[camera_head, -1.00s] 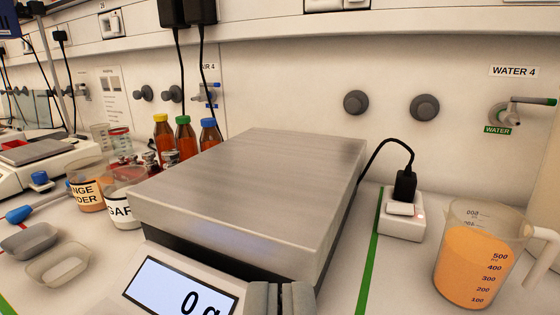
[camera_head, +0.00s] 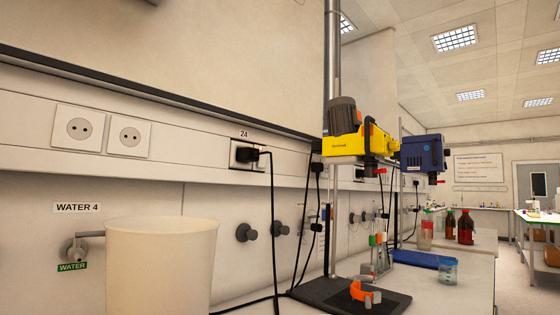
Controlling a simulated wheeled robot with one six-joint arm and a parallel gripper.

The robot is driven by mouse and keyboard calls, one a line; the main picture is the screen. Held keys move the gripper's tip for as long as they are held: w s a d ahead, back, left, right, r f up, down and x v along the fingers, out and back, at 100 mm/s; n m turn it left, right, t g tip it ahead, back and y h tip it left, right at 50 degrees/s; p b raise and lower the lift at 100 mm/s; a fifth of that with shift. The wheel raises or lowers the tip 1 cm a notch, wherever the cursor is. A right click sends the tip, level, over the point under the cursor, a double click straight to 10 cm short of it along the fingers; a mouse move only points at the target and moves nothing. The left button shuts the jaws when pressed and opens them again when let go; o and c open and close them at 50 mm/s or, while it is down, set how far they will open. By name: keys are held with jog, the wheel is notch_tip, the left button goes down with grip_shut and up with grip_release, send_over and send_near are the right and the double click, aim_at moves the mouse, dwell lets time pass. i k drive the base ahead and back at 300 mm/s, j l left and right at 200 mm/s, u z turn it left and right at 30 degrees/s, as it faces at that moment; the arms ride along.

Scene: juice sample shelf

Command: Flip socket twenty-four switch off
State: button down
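Socket twenty-four (camera_head: 237,155) is on the wall rail, a little left of the middle, under a small "24" label (camera_head: 243,134). A black plug (camera_head: 248,155) sits in it, and its black cable hangs down the wall. I cannot make out the switch or its position; the socket is small and seen at an angle. My gripper is not in view.
A large beige container (camera_head: 160,265) stands close at the lower left, partly hiding the water tap (camera_head: 75,250). Two empty sockets (camera_head: 102,132) are left of socket twenty-four. A yellow overhead stirrer (camera_head: 355,142) on a stand is to its right.

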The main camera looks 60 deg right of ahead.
aim_at(261, 162)
jog(key=z, duration=1.45)
